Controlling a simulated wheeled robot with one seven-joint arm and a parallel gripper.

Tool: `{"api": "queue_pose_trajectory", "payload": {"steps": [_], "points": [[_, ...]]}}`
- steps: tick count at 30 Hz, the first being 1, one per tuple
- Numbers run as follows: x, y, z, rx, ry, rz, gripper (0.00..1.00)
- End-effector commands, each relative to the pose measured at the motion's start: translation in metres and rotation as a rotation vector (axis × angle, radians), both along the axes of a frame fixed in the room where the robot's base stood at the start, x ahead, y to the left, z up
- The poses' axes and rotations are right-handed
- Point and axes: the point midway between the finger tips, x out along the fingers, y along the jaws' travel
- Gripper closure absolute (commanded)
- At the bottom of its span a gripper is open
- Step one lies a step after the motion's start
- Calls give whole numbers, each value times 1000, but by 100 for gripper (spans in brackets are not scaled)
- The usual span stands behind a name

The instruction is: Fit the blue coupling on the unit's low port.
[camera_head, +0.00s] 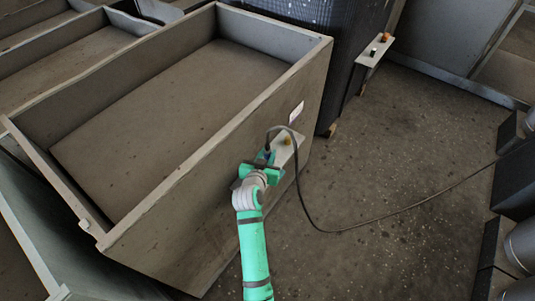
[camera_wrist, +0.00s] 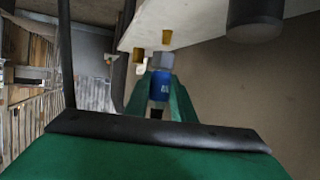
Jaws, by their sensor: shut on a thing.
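My gripper (camera_head: 266,156) is beside a pale plate on the side of the large grey housing. In the wrist view, its green fingers (camera_wrist: 160,84) are shut on the blue coupling (camera_wrist: 160,86). A grey block-like fitting (camera_wrist: 163,59) shows just beyond the coupling; I cannot tell whether they touch or are joined. Two brass-coloured stubs show at the pale plate, one above the fitting (camera_wrist: 167,37) and one to its left (camera_wrist: 138,55). In the head view, a yellowish stub (camera_head: 287,141) shows on the plate.
A black cable (camera_head: 316,223) loops from near my gripper across the floor to dark units at right; it also shows in the wrist view (camera_wrist: 66,50). A dark cylinder (camera_wrist: 256,18) hangs at the plate. The large open housing (camera_head: 215,115) stands at left.

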Motion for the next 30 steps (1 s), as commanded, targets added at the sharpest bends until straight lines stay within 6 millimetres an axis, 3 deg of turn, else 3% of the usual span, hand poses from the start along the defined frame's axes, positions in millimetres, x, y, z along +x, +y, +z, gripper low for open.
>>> {"api": "queue_pose_trajectory", "payload": {"steps": [30], "points": [[0,0,-18,0,-1,0,100]]}}
